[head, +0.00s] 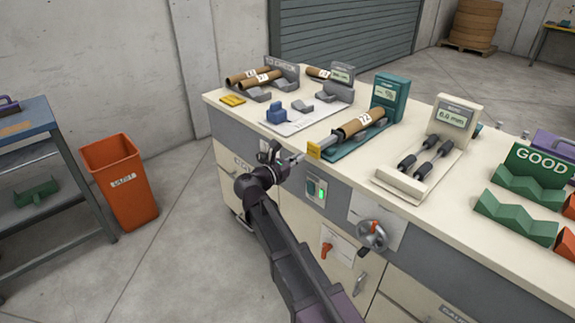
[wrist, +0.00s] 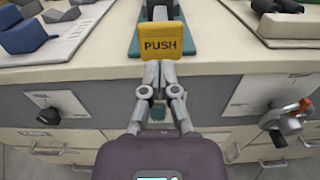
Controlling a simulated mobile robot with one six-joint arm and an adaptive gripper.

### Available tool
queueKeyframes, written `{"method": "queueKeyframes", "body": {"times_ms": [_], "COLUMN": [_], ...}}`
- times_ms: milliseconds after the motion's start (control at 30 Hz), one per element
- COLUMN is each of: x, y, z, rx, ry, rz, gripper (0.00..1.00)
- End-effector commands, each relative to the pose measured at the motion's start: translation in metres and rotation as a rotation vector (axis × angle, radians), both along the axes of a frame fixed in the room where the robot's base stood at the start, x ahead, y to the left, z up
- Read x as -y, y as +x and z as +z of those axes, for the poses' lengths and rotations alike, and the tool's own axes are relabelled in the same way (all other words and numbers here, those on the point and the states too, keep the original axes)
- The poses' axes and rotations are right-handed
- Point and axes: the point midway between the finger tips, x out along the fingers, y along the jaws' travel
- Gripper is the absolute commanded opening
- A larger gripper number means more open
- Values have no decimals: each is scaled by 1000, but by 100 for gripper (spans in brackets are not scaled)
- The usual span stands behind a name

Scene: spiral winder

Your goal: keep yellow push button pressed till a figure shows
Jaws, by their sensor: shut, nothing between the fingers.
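The yellow push button (wrist: 161,42), marked PUSH, faces my gripper in the wrist view. In the head view the yellow button (head: 314,150) sits at the near end of a grey rod on the teal fixture (head: 348,147). A brown tube (head: 361,124) marked 22 lies on that fixture. The fixture's teal display (head: 388,93) is at its far end; I cannot read a clear figure on it. My gripper (wrist: 160,66) is shut and empty, its fingertips at the button's lower edge. I cannot tell if they touch it. It also shows in the head view (head: 300,157).
A gauge reading 6.8 mm (head: 455,117) stands right of the fixture, and green GOOD trays (head: 524,197) farther right. A green-lit switch (head: 317,190) and a crank (head: 373,235) stick out of the counter front. An orange bin (head: 125,185) stands on the floor left.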

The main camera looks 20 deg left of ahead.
Motion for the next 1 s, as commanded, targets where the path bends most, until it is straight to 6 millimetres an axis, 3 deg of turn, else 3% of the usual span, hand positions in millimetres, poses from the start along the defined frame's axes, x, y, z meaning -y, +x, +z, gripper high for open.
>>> {"method": "queueKeyframes", "body": {"times_ms": [300, 833, 1000], "x": [12, 14, 19], "y": [31, 36, 51], "z": [0, 0, 0], "rx": [0, 0, 0], "ry": [0, 0, 0], "rz": [0, 2, 1], "gripper": [0, 0, 0]}}
